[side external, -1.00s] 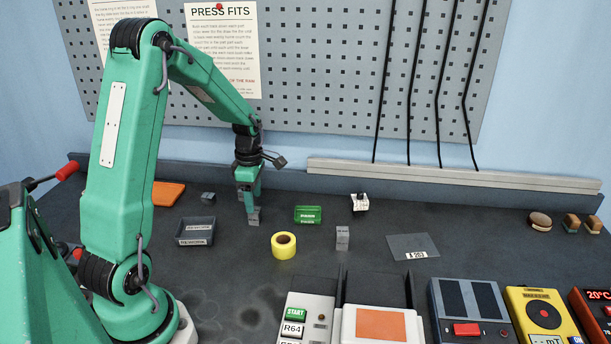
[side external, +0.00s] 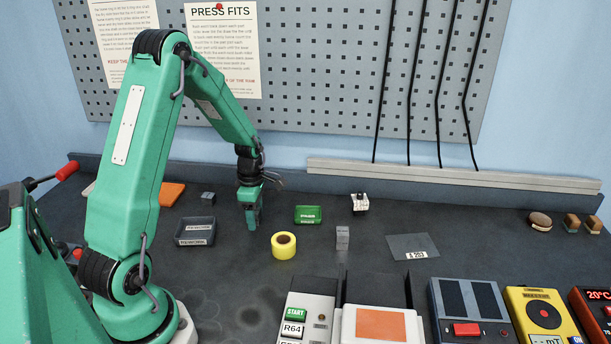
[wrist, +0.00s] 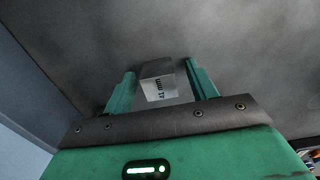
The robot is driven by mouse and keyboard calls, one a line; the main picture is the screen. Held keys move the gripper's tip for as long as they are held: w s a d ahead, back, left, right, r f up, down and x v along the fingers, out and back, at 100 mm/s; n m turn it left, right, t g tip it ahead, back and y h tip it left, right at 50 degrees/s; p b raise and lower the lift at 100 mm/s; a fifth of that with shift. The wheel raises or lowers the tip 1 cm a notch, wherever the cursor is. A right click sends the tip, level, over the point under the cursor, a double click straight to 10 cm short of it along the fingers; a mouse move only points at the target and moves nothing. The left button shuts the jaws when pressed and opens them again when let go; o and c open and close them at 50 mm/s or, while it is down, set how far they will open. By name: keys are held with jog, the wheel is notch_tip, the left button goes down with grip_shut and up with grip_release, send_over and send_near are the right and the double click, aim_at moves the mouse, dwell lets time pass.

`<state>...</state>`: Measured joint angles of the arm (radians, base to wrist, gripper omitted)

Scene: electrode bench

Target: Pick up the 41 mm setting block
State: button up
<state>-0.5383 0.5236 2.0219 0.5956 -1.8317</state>
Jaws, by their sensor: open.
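The 41 mm setting block (wrist: 157,88) is a small grey block with a pale face marked "41 mm" in the wrist view. It stands between the two green fingers of my gripper (wrist: 160,70). The fingers are open, and a dark gap shows between the block and the right finger. On the left the block's edge is closer to the finger, and I cannot tell whether they touch. In the side view my gripper (side external: 252,218) points down at the bench, left of the green box, and its fingers hide most of the block.
A yellow tape roll (side external: 284,245) lies close in front right of my gripper. A dark labelled tray (side external: 195,240) is to the left. Another grey block (side external: 342,238) stands to the right, near a green box (side external: 308,214). A small grey block (side external: 207,198) sits behind the tray.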

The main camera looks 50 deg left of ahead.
aim_at(257, 211)
jog(key=shift+c, duration=0.5)
grip_shut()
jog(key=shift+r, duration=0.1)
jog(key=shift+r, duration=0.7)
jog(key=r, duration=0.1)
jog(key=d+r, duration=0.1)
jog(key=r, duration=0.1)
jog(key=shift+w+r, duration=0.1)
jog(key=d+r, duration=0.6)
jog(key=d, duration=0.4)
jog(key=shift+d+r, duration=0.15)
jog(key=shift+d, duration=0.15)
